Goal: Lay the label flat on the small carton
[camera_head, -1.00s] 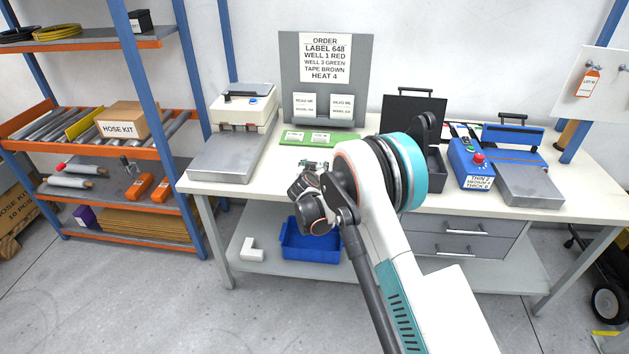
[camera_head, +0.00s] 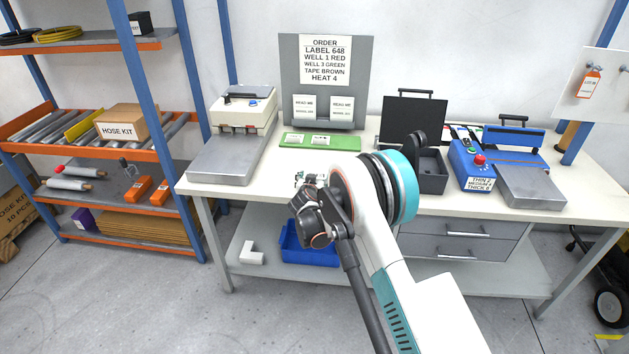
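My gripper (camera_head: 309,180) is small and mostly hidden behind my own wrist, above the front middle of the workbench (camera_head: 240,181). I cannot tell whether its fingers are open or hold anything. A green board (camera_head: 345,142) lies flat on the bench behind my gripper, with two small white labels on it, a left one (camera_head: 295,138) and a right one (camera_head: 321,139). Their print is too small to read. I cannot make out a small carton on the bench; my arm covers part of the bench top.
An order board (camera_head: 360,60) stands at the back, reading LABEL 648. A grey-plated machine (camera_head: 220,158) is at left, a black case (camera_head: 433,183) and blue machine (camera_head: 470,160) at right. A HOSE KIT carton (camera_head: 120,122) sits on the shelf. A blue bin (camera_head: 305,252) is below.

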